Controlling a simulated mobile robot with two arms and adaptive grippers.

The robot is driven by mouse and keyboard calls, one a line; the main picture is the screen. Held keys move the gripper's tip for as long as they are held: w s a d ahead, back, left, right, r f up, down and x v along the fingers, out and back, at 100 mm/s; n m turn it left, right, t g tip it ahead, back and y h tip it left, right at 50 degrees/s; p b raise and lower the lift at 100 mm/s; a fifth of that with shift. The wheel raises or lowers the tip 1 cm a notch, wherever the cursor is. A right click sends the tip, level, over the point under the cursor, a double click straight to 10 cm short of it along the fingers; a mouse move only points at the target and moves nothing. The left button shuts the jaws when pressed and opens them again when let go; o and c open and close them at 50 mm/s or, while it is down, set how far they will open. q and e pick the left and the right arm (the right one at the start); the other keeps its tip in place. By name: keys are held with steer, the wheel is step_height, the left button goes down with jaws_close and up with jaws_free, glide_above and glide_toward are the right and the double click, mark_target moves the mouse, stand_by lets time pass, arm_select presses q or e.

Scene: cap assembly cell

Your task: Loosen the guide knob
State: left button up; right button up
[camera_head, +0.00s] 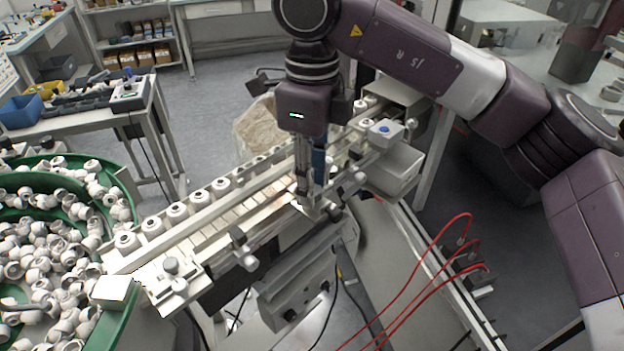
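My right gripper (311,204) points down over the middle of the conveyor's guide rail, its fingers close to the rail. A dark guide knob (334,213) sits on the rail's near side, just right of the fingertips. I cannot tell whether the fingers touch it or how far apart they are. A similar knob fitting (240,240) is further left on the rail, and another (358,176) is further right. The guide rail (205,215) runs diagonally across the picture. My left gripper is not in view.
A green round feeder bowl (130,190) full of white caps is at the left. Several white caps (177,211) line the conveyor. Red cables (425,275) arch at the lower right.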

steer(key=shift+o, duration=1.1)
steer(key=shift+r, duration=0.15)
step_height(320, 180, up, 12)
steer(key=shift+f, duration=0.2)
